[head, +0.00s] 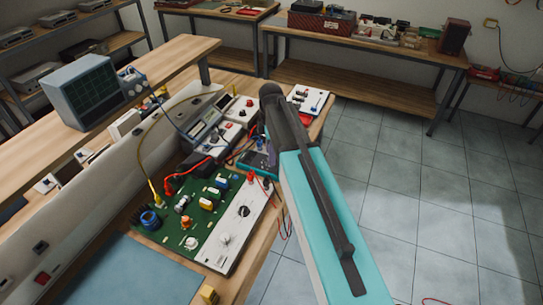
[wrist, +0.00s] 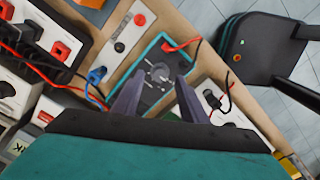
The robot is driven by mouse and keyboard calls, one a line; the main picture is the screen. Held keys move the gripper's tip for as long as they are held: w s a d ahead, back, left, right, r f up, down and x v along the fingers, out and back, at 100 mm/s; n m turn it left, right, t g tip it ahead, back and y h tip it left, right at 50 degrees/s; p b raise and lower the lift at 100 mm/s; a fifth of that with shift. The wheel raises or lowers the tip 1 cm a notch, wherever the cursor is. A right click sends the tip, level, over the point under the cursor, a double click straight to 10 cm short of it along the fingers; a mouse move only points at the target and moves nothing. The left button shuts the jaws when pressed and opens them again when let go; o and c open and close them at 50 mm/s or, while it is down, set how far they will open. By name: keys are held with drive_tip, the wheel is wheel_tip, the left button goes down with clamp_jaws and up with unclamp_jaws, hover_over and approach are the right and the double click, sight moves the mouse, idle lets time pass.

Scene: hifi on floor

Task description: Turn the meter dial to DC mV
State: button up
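A dark meter with a teal edge (wrist: 150,95) lies on the wooden bench in the wrist view. Its round dial (wrist: 160,73) has light markings around it, too small to read. My gripper (wrist: 159,82) is open, its two dark fingers apart and pointing at the meter, with the dial showing between and just beyond the tips. I cannot tell whether the fingers touch the dial. In the head view the meter (head: 258,161) is partly hidden behind my arm, which also hides the gripper.
A red lead (wrist: 180,45) and a blue lead (wrist: 97,76) run close to the meter. A green circuit board (head: 200,205) lies nearby on the bench. A black stool (wrist: 265,45) stands beyond the bench edge. The tiled floor (head: 420,190) at right is mostly clear.

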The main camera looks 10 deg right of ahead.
drive_tip(key=shift+f+p, duration=0.3)
drive_tip(key=shift+f, duration=1.05)
drive_tip(key=shift+c, duration=0.4)
clamp_jaws()
